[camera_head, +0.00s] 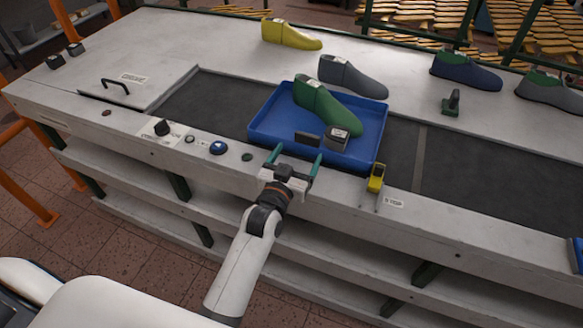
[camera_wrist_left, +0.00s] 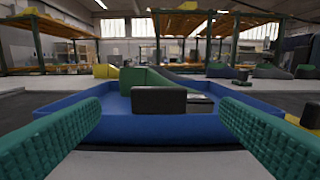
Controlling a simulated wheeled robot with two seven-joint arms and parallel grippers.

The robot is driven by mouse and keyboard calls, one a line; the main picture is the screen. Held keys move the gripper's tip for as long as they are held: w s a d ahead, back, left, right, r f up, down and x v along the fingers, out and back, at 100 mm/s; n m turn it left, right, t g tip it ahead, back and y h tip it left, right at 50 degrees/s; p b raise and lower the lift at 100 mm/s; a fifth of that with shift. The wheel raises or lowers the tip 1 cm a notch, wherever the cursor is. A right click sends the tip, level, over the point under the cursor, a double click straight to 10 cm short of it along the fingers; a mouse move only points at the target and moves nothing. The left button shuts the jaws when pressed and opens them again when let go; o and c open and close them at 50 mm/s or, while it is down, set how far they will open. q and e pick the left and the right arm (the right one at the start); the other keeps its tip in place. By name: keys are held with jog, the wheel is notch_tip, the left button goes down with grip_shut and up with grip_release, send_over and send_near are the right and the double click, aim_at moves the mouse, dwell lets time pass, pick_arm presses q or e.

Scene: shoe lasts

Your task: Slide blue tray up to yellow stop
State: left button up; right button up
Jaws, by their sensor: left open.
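The blue tray (camera_head: 264,117) lies on the dark belt in the middle of the bench. A green shoe last (camera_head: 322,106) and a small dark block with a light label (camera_head: 337,137) sit in it. A dark handle (camera_head: 307,140) is on its near side, also seen in the left wrist view (camera_wrist_left: 159,100). The yellow stop (camera_head: 376,178) stands at the bench's near edge, close to the tray's near right corner. My left gripper (camera_head: 293,158) is open, its green fingers pointing at the tray's near side, with the handle ahead between them. My right gripper is out of view.
Yellow (camera_head: 291,36), grey (camera_head: 352,76) and blue (camera_head: 466,71) lasts stand on the far ledge, with a small green device (camera_head: 452,102). A control strip with a blue button (camera_head: 218,147) runs along the near edge. The belt (camera_head: 480,170) is clear right of the tray.

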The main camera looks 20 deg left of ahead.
pick_arm(q)
jog(key=shift+s, duration=1.9)
jog(key=s+a+f+m+g, duration=0.1)
jog(key=s+f+g, duration=0.3)
jog(key=s, duration=0.5)
jog(key=s+a+f+g, duration=0.1)
jog(key=s+f+g, duration=0.1)
jog(key=s+g, duration=0.45)
jog(key=s+a+f+m+g, duration=0.1)
jog(key=s+f+g, duration=0.25)
jog(key=s, duration=0.65)
notch_tip(320, 180, down, 27)
jog(key=s+g, duration=0.2)
jog(key=s, duration=0.1)
jog(key=s+a+f+g, duration=0.1)
jog(key=s+a+f, duration=0.2)
jog(key=s+f, duration=1.2)
jog(key=shift+s+a+y, duration=0.15)
jog(key=shift+s+y, duration=0.05)
jog(key=shift+y, duration=0.1)
